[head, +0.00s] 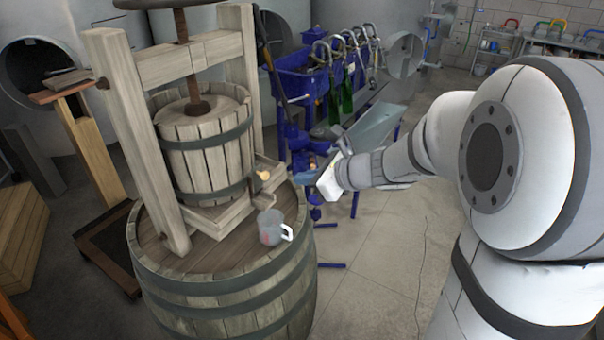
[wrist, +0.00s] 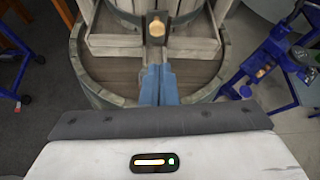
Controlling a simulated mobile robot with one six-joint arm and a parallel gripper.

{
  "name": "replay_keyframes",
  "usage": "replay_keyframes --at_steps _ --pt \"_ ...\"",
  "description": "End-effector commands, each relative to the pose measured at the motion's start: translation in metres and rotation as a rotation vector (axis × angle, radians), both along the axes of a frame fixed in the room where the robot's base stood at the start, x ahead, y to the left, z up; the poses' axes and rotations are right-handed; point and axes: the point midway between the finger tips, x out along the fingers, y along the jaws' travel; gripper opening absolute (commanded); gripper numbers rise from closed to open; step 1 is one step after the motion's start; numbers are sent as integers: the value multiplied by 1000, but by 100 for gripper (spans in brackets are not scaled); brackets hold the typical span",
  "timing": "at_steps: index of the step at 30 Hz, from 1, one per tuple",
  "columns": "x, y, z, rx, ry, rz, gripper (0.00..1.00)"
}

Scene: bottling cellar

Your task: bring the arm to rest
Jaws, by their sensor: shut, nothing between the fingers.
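My arm reaches in from the right in the head view, with its white wrist end (head: 329,182) in the space to the right of the press and barrel. In the wrist view my gripper (wrist: 158,72) shows two blue-grey fingers side by side, shut with nothing between them. The fingers point toward the wooden tap (wrist: 156,29) of the press and overlap the barrel top in the picture. The head view shows the wrist clear of the press; the fingertips are hard to make out there.
A wooden basket press (head: 205,150) stands on a large barrel (head: 225,290). A blue bottling stand (head: 300,85) with green bottles is behind. Open floor (head: 385,240) lies right of the barrel.

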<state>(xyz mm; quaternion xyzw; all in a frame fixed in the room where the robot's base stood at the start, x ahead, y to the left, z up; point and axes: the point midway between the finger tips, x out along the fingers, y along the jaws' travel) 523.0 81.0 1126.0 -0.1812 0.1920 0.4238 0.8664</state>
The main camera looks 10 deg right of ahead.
Motion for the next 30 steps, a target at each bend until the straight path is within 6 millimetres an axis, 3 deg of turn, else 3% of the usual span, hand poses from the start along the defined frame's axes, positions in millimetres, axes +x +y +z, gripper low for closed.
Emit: replay_keyframes --at_steps 5,11,15,21,25,30 --pt "-22 8 1 -114 -55 121 0" --pt "-95 14 -6 -508 -243 544 0" --pt "-145 -2 -15 -813 -383 891 0" --pt "-197 -44 -23 -1193 -522 1364 0" --pt "-214 -67 -22 -1353 -560 1580 0" --pt "-221 -82 -21 -1441 -570 1707 0"
